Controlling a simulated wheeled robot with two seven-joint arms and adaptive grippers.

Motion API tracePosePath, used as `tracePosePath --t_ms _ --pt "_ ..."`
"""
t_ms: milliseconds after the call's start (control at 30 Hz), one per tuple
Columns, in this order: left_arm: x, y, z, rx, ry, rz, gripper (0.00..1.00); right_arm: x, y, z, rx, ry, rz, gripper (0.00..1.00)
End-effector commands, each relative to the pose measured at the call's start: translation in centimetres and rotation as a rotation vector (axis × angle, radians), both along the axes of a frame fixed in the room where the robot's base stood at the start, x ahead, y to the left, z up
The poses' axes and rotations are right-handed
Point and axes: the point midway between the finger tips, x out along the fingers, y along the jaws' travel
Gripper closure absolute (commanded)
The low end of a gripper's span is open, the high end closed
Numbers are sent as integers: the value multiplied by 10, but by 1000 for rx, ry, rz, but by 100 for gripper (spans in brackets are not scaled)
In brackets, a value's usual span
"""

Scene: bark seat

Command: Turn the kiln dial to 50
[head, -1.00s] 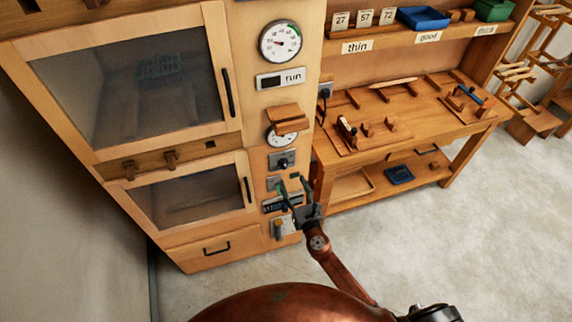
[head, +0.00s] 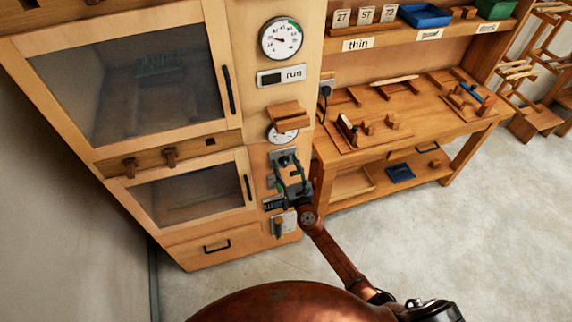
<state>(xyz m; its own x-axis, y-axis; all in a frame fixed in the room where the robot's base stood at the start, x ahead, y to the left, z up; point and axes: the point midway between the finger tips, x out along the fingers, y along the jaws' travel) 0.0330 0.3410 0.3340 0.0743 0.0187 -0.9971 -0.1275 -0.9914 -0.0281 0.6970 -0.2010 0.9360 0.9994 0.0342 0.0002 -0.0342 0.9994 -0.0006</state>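The kiln (head: 215,140) is a tall wooden cabinet with two glass doors on the left. Its control column carries a round white gauge (head: 282,38), a "run" display (head: 282,76) and a second round dial (head: 280,135), partly hidden under a wooden hood (head: 288,116). Below is a grey plate with a dark knob (head: 285,160). My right gripper (head: 288,168) is in front of this plate with its fingers apart, their tips close to the knob. Whether they touch it is unclear. The gripper partly hides the lower plates. My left gripper is not in view.
A wooden workbench (head: 440,105) with tools stands right of the column. A shelf above it holds number cards (head: 364,15) and a blue tray (head: 424,15). A switch box (head: 284,222) sits low on the column.

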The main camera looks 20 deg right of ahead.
Motion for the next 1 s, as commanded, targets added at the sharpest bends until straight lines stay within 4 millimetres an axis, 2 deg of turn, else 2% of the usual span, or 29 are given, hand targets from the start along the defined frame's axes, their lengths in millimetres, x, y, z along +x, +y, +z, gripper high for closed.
tracePosePath --t_ms 67,600,1000 --pt "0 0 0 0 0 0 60 0 0 0 0 0 0 56" --pt "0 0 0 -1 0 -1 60 0 0 0 0 0 0 93" --pt "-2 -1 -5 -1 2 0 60 0 -1 -2 85 4 0 94"
